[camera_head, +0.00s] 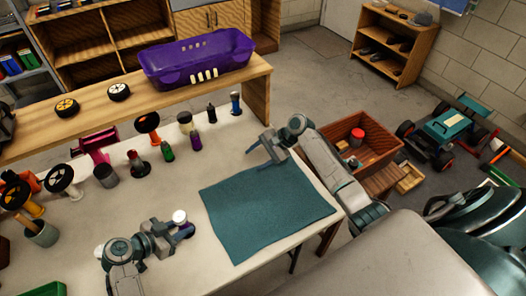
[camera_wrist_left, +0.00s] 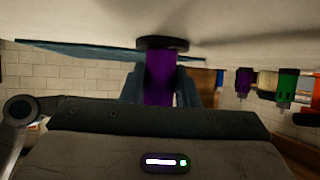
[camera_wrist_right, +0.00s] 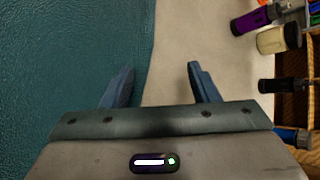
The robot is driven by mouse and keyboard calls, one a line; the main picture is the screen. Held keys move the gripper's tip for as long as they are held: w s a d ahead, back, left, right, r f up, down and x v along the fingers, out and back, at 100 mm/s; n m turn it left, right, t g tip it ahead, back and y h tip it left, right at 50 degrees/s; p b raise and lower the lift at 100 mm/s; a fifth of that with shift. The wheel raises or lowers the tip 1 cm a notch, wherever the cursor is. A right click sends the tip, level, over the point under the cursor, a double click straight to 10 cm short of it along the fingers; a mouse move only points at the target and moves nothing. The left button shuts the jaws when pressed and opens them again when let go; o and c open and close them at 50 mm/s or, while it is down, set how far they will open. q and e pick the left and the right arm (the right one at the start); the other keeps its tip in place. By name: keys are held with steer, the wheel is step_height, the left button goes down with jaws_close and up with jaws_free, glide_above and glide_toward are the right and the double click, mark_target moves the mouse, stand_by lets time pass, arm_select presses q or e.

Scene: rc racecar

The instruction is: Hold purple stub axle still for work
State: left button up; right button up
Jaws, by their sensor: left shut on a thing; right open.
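My left gripper (camera_head: 172,229) is shut on the purple stub axle (camera_head: 187,231) at the table's front, left of the teal mat. In the left wrist view the purple stub axle (camera_wrist_left: 160,80) shows between the fingers, with a dark round disc at its end against the pale table surface. In the head view a white round top shows at the gripper; the fingers hide much of the piece. My right gripper (camera_head: 268,150) is open and empty at the mat's far edge. Its spread fingers (camera_wrist_right: 160,85) show in the right wrist view, with nothing between them.
The teal mat (camera_head: 265,210) is bare. Several small coloured parts, including another purple one (camera_head: 195,142), stand farther back on the white table. A purple car body (camera_head: 195,62) lies on the wooden shelf behind. A wooden crate (camera_head: 365,150) stands right of the table.

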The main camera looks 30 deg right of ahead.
mark_target(182, 213)
steer(key=shift+w+d+r+n+h, duration=0.15)
steer(key=shift+w+d+h, duration=0.15)
steer(key=shift+d, duration=0.4)
steer(key=shift+w+d+n+h, duration=0.2)
steer(key=shift+w+d, duration=0.15)
steer(key=shift+d, duration=0.35)
steer(key=shift+a, duration=0.15)
